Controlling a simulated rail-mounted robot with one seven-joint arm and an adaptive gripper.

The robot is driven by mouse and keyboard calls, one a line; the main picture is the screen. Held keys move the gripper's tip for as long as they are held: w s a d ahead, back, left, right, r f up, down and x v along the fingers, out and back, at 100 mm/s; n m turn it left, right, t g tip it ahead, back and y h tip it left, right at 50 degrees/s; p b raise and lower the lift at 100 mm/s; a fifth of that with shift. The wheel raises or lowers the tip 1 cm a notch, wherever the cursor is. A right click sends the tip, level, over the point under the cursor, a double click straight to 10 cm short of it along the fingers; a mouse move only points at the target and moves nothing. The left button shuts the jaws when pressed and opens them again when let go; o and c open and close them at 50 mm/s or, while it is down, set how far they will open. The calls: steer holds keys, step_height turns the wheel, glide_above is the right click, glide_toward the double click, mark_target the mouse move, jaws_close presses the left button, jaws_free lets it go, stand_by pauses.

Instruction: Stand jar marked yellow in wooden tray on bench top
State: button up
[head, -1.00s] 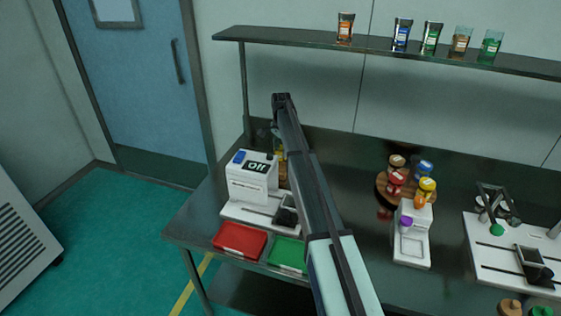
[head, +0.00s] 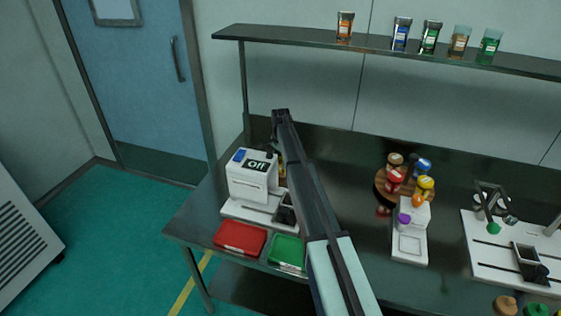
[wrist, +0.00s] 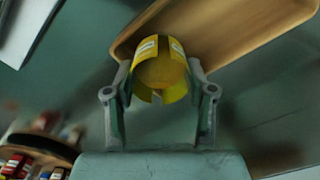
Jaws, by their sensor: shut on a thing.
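The jar marked yellow (wrist: 160,72) is between the fingers of my gripper (wrist: 162,84) in the wrist view, and the gripper is shut on it. The wooden tray (wrist: 222,32) lies beyond the jar, its light rim running diagonally across the top. The jar overlaps the tray's edge in this view; I cannot tell whether it touches the tray. In the head view my arm and the white machine hide most of the tray, jar and gripper; only a small tan patch shows between them.
A white machine (head: 250,183) stands just left of my arm, with a red tray (head: 239,239) and a green tray (head: 287,253) in front. A round wooden stand (head: 381,187) with several jars is to the right. A shelf (head: 290,37) with several jars runs above the bench.

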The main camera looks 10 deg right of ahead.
steer(key=shift+f, duration=0.15)
steer(key=o, duration=1.3)
steer(key=shift+c, duration=0.2)
step_height(320, 180, up, 12)
steer(key=b, duration=0.3)
steer(key=shift+r, duration=0.2)
